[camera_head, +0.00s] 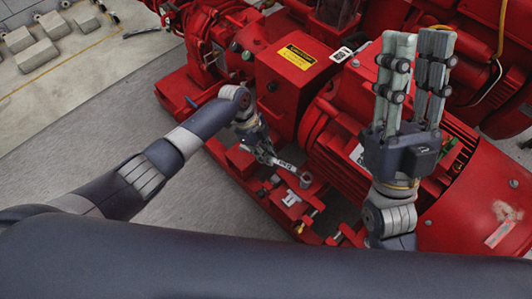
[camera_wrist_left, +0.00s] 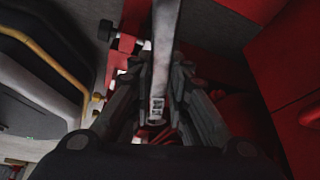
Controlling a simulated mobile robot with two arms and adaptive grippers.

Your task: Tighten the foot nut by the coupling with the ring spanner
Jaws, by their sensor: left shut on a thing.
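My left gripper (camera_head: 256,143) is shut on the ring spanner (camera_head: 284,164), low beside the red pumpset. The spanner points down and right, and its outer end (camera_head: 305,180) is over the base area by the motor's foot. The foot nut cannot be made out there, and I cannot tell whether the ring is around it. In the left wrist view the spanner's grey shank (camera_wrist_left: 163,50) runs up between the fingers of the left gripper (camera_wrist_left: 165,90). My right gripper (camera_head: 416,45) is raised in front of the motor with nothing seen in it; its fingers stand close together.
The red motor (camera_head: 345,140) and a red coupling guard (camera_head: 290,72) with a yellow label stand behind. The red base frame (camera_head: 250,195) has small fittings along its edge. Grey floor (camera_head: 120,110) is clear at left; concrete blocks (camera_head: 36,55) lie far left.

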